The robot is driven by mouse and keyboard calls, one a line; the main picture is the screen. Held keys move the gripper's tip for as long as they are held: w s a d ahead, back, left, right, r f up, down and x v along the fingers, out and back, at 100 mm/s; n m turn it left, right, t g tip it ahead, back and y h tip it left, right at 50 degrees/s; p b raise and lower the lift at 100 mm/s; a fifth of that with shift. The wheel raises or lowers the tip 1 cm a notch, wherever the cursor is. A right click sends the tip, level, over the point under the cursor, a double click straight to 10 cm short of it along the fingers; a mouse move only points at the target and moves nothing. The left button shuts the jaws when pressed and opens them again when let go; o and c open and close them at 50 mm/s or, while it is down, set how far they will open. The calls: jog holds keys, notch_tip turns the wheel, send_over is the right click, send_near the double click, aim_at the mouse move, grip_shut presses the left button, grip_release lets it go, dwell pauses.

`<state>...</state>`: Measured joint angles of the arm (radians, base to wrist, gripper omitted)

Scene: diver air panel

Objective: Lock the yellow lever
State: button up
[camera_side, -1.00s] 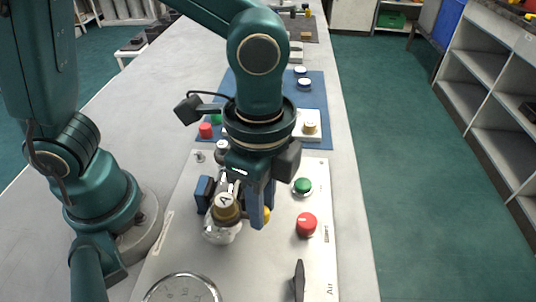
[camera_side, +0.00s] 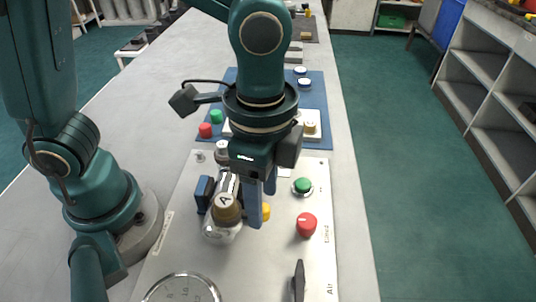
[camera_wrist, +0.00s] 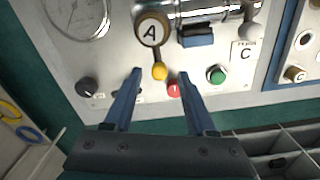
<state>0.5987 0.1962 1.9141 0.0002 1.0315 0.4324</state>
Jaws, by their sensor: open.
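The yellow lever ends in a yellow knob (camera_wrist: 159,72), on an arm from a round brass-coloured hub marked A (camera_wrist: 152,31). In the side view, the hub (camera_side: 227,209) sits on a clear-and-metal pipe fitting, and the yellow knob (camera_side: 266,211) is partly hidden by a blue finger. My gripper (camera_wrist: 159,75) is open, its fingertips left and right of the knob in the wrist view. In the side view my gripper (camera_side: 262,202) reaches down over the panel beside the hub. I cannot tell whether a finger touches the knob.
A red knob (camera_side: 307,224), a green button (camera_side: 302,186) and a black handle (camera_side: 298,280) lie to the right on the white panel (camera_side: 265,270). A round gauge (camera_side: 183,289) is at the front. A blue block (camera_side: 204,194) is left of the fitting.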

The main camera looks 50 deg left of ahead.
jog(key=shift+r, duration=1.95)
jog(key=s+a+r+n+t, duration=0.1)
jog(key=a+n+t, duration=0.4)
jog(key=a+n, duration=0.6)
jog(key=shift+s+a+r+n+t, duration=0.35)
jog(key=shift+s+a, duration=0.25)
jog(key=shift+a, duration=0.45)
